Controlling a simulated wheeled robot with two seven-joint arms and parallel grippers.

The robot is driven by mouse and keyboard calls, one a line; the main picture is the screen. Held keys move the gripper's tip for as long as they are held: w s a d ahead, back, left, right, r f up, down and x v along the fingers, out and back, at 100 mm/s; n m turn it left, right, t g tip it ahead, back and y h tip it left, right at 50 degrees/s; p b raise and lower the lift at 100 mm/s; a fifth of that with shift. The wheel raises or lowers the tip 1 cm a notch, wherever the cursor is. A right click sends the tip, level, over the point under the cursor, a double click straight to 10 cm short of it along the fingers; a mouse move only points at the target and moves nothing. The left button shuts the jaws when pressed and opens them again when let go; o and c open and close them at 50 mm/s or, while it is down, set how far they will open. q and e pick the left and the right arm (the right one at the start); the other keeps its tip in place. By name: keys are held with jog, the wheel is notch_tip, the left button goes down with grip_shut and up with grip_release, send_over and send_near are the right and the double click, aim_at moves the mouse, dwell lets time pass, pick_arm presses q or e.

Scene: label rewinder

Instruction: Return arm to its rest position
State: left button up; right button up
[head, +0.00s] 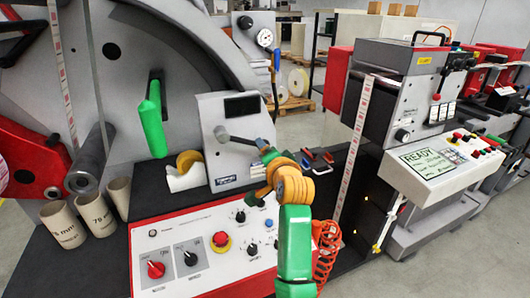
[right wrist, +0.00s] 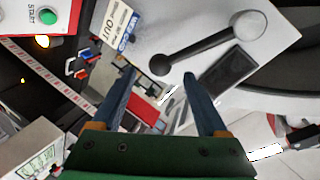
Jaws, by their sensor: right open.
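My right arm (head: 294,240) comes in from the bottom in the head view, with green and orange links. Its gripper (head: 262,146) is at the grey control box with the black lever (head: 240,140). In the right wrist view my right gripper (right wrist: 160,85) is open, its two blue fingers spread with nothing held. The lever (right wrist: 205,50) lies beyond the fingertips, its black hub nearest them and its grey knob to the upper right. Whether a fingertip touches the box (right wrist: 190,18) cannot be told. My left gripper is not in view.
A red-and-white control panel (head: 205,240) lies below the box. A green handle (head: 152,125) stands on the big grey machine at left. Cardboard cores (head: 62,223) stand at lower left.

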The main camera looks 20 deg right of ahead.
jog(key=s+f+n+g, duration=0.3)
jog(key=s+f+n, duration=0.1)
jog(key=s+f, duration=0.4)
jog(key=s+f+n+g, duration=0.2)
jog(key=s+f+n, duration=0.2)
jog(key=s+f, duration=0.5)
jog(key=s+a+f+n+g+y, duration=0.1)
jog(key=s+a+f+n+g, duration=0.25)
jog(key=s, duration=0.65)
jog(key=s+a+f+n+g+y, duration=0.1)
jog(key=s+f+n+g+y, duration=0.2)
jog(key=s+f, duration=0.5)
notch_tip(320, 180, down, 9)
jog(key=n+h, duration=0.1)
jog(key=s+d+f+g, duration=0.2)
jog(key=s+f, duration=1.2)
jog(key=f, duration=0.2)
jog(key=shift+s+d+f+h, duration=0.2)
jog(key=shift+s+f+h, duration=0.1)
jog(key=shift+s, duration=0.1)
jog(key=shift+n, duration=0.25)
